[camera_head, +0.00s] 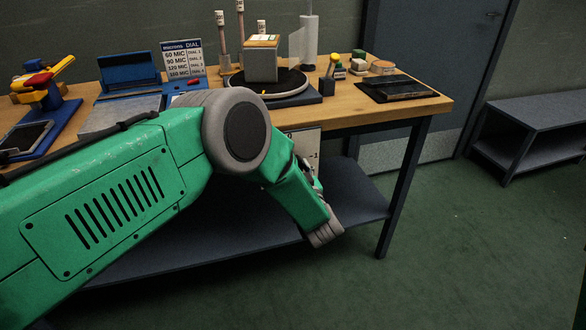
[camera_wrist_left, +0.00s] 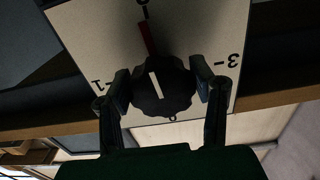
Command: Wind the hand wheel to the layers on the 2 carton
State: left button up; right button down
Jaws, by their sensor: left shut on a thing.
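The hand wheel, a black scalloped knob (camera_wrist_left: 163,92) with a white line, sits on a pale dial plate (camera_wrist_left: 82,35) in the left wrist view. A red pointer runs from the knob toward a mark at the top edge, whose numeral is cut off. A 1 stands at left and an inverted 3 at right. My left gripper (camera_wrist_left: 161,88) is shut on the knob, one finger on each side. In the head view the plate (camera_head: 305,140) hangs under the table front; my arm hides the knob. A carton (camera_head: 262,60) stands on the turntable (camera_head: 290,93).
A chart (camera_head: 183,60) on the wooden table (camera_head: 345,112) pairs micron values with dial numbers. A blue device (camera_head: 128,72), a tape tool (camera_head: 42,88), a film roll (camera_head: 309,40) and a dark tablet (camera_head: 397,88) stand there. A low bench (camera_head: 540,115) is at right; the floor before it is clear.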

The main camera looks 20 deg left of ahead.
pick_arm(q)
jog(key=shift+s+d+f, duration=0.15)
jog(key=shift+f, duration=0.1)
jog(key=o, duration=1.2)
jog(key=shift+c, duration=0.2)
jog(key=shift+r, duration=0.1)
jog(key=v, duration=1.1)
jog(key=shift+s+d, duration=0.25)
jog(key=shift+d, duration=0.1)
